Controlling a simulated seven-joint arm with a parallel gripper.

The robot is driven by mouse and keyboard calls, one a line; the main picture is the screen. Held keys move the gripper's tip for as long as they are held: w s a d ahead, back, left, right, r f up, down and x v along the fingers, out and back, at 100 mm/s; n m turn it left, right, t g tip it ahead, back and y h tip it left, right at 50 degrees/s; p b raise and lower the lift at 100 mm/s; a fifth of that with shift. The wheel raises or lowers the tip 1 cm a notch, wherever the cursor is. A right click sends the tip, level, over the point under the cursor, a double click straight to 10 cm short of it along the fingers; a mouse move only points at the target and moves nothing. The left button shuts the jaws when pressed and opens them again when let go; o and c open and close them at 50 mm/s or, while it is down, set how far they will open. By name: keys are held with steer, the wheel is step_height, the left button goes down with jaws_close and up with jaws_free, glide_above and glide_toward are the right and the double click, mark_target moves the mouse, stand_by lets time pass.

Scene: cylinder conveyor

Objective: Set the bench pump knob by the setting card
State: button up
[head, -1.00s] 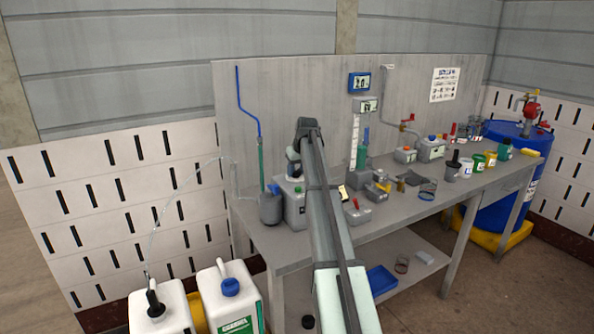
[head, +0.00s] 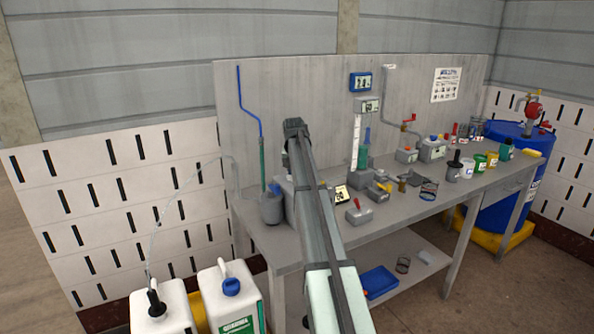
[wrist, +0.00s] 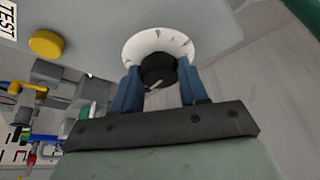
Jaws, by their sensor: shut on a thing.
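The black pump knob (wrist: 156,73) stands in the middle of a white dial with dark tick marks (wrist: 143,43) in the wrist view. A pale line shows on the knob; the tick it points to cannot be told. My gripper (wrist: 158,78) is shut on the knob, with one blue finger on each side. In the head view, the grey pump body (head: 288,207) stands at the bench's left end, partly hidden by my arm. The knob is hidden there. A small card with dark marks (head: 341,194) lies right of my arm, its writing too small to read.
A yellow button (wrist: 46,44) and a TEST label (wrist: 8,18) sit beside the dial. A grey pot (head: 270,210) stands left of the pump. Jugs (head: 237,300) stand below left.

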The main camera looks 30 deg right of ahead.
stand_by(0.3)
steer(key=o, duration=1.1)
steer(key=shift+c, duration=0.2)
steer(key=v, duration=1.4)
steer(key=shift+f, duration=0.15)
